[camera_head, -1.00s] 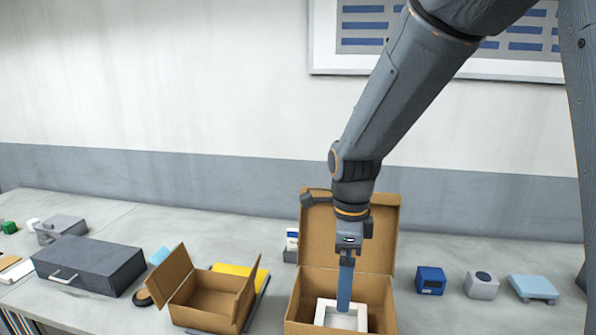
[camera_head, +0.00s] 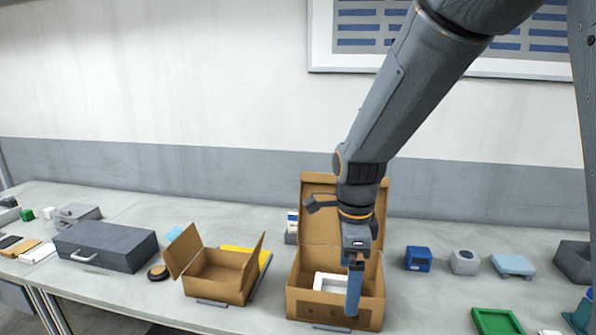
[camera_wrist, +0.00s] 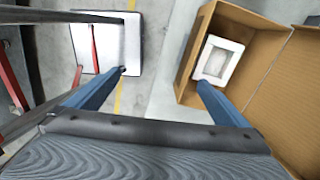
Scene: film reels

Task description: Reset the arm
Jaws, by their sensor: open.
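My gripper (camera_head: 354,298) hangs from the arm in front of the near side of an open cardboard box (camera_head: 335,309). In the wrist view my gripper (camera_wrist: 162,78) has its two blue fingers wide apart with nothing between them. The box (camera_wrist: 252,75) stands to the right there, with a white square frame (camera_wrist: 218,61) lying inside it. In the head view the white frame (camera_head: 330,281) shows partly behind the finger.
A smaller open carton (camera_head: 217,275) and a dark case (camera_head: 105,245) stand to the left. A blue device (camera_head: 418,258), a grey cube (camera_head: 464,261), a light blue scale-like thing (camera_head: 513,265) and a green tray (camera_head: 497,321) are to the right.

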